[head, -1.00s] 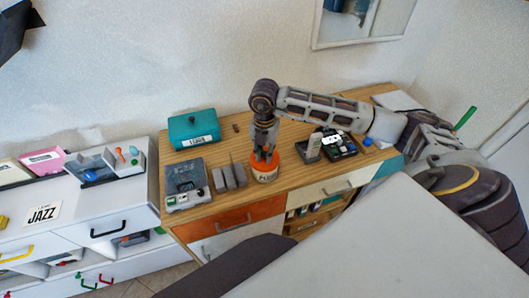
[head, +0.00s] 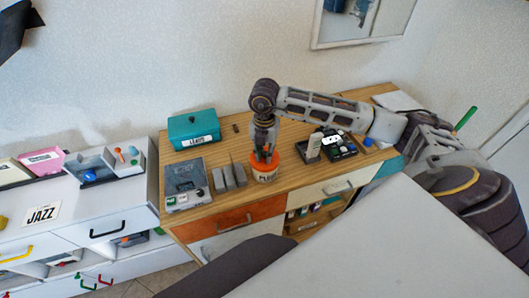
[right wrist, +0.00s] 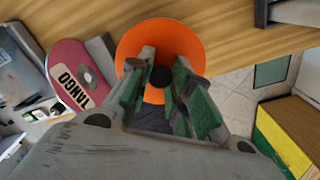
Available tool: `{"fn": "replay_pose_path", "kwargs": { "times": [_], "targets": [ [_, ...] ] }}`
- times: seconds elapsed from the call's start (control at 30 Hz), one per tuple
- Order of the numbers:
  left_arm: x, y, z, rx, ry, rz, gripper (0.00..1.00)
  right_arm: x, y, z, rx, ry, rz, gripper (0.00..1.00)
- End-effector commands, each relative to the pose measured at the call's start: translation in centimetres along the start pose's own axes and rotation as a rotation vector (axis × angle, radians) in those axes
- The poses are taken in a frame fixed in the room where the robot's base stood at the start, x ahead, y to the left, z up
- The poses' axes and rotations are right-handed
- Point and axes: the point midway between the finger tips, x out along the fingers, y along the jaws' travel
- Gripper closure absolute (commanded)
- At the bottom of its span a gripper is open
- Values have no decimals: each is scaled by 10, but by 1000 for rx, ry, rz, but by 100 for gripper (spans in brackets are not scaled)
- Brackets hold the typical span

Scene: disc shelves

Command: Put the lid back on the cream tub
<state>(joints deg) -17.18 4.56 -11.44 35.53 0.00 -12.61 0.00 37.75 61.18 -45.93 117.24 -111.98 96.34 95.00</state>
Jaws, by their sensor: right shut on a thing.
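The tub (head: 265,176), with a pale lettered band, stands near the front edge of the wooden cabinet top. The orange lid (head: 259,160) is right above it at its rim; I cannot tell whether it is fully seated. My right gripper (head: 265,149) points down over the tub. In the right wrist view the round orange lid (right wrist: 152,38) fills the space beyond the fingers. Its dark knob (right wrist: 162,78) sits between the fingertips of my right gripper (right wrist: 165,72), which is shut on it. The lid hides the tub there. My left gripper is not in view.
Grey upright holders (head: 229,178) stand close left of the tub, beside a grey tray (head: 184,183). A teal box (head: 194,130) is at the back left. Bare wood shows behind the tub.

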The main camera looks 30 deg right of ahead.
Motion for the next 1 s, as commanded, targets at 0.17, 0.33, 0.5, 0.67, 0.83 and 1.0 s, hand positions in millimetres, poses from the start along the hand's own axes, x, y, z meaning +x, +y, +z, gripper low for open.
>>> {"fn": "replay_pose_path", "kwargs": {
  "times": [0.17, 0.33, 0.5, 0.67, 0.83, 1.0],
  "targets": [
    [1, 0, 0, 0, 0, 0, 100, 0, 0, 0, 0, 0, 0, 98],
    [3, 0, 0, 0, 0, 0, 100, 2, 0, 0, 0, 0, 0, 98],
    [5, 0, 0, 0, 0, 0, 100, 3, 0, 0, 0, 0, 0, 98],
    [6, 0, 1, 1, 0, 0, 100, 3, 0, 0, 0, 0, 0, 98],
    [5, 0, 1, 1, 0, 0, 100, 3, 0, 0, 0, 0, 0, 98],
    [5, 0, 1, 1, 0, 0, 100, 3, 0, 0, 0, 0, 0, 98]
  ]
}}
